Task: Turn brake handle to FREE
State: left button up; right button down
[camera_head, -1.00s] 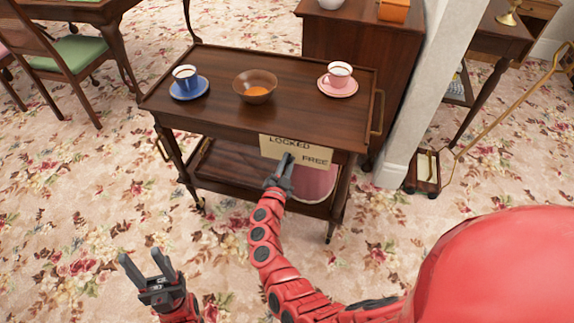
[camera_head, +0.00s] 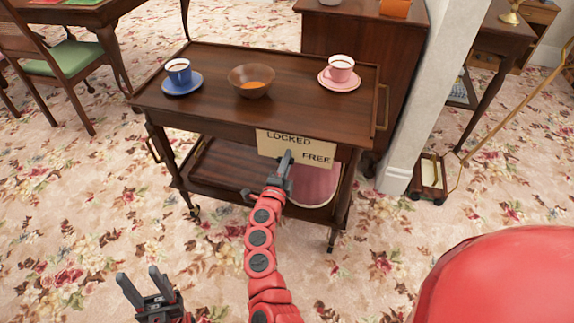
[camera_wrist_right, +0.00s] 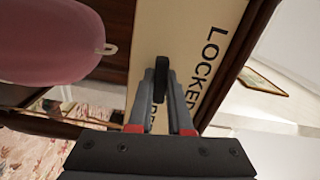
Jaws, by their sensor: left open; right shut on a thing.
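The wooden tea cart (camera_head: 222,110) carries a cream sign (camera_head: 269,151) with LOCKED at its upper left and FREE at its lower right. The dark brake handle (camera_wrist_right: 161,73) stands in front of the sign. My right gripper (camera_head: 287,160) is shut on it; in the right wrist view its two fingertips (camera_wrist_right: 161,85) pinch the handle from both sides. The fingers partly hide the word FREE there. In the head view the handle cannot be told apart from the gripper. My left gripper (camera_head: 143,286) is open and empty, low over the carpet at lower left.
On the cart top stand a blue cup (camera_head: 179,71) on a saucer, a brown bowl (camera_head: 252,81) and a pink cup (camera_head: 340,68) on a saucer. A pink round thing (camera_head: 316,184) lies on the lower shelf. A white pillar (camera_head: 425,105) stands at right.

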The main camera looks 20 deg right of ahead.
jog(key=shift+f+m+b, duration=0.15)
jog(key=shift+m+b, duration=0.15)
jog(key=shift+m, duration=0.1)
dwell(0.3)
jog(key=c, duration=0.8)
grip_release()
jog(key=shift+c, duration=0.2)
jog(key=shift+a, duration=0.1)
jog(key=p+v, duration=0.1)
jog(key=v, duration=1.6)
jog(key=shift+p, duration=0.35)
jog(key=shift+s, duration=0.15)
